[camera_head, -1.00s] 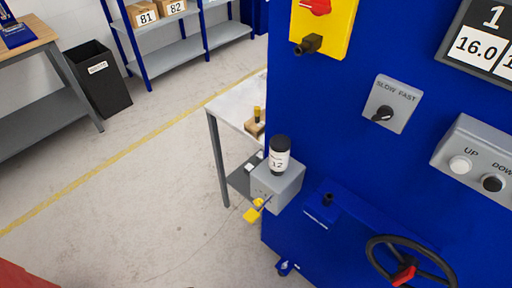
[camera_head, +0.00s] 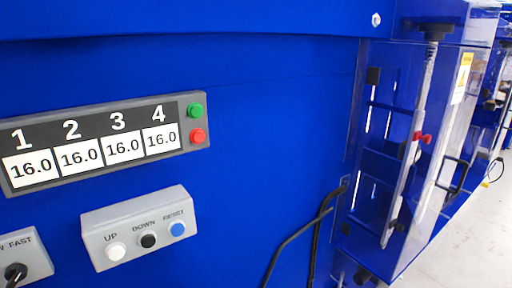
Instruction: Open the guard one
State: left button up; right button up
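A clear guard (camera_head: 432,185) with a black handle (camera_head: 452,174) stands on the blue machine at the right. It looks closed, though the oblique angle makes this hard to tell. A red part (camera_head: 422,137) shows beside a pale upright rod behind or along the guard. A yellow label (camera_head: 462,78) is on its upper part. No number is readable on this guard. Neither of my grippers is in view.
A display panel (camera_head: 105,143) numbered 1 to 4 reads 16.0 four times, with green and red buttons. Below are an UP, DOWN, RESET box (camera_head: 138,228) and a speed knob (camera_head: 15,272). Black cables (camera_head: 300,235) hang left of the guard. Pale floor (camera_head: 470,240) is clear at right.

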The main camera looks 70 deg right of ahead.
aim_at(373, 73)
jog(key=z, duration=3.35)
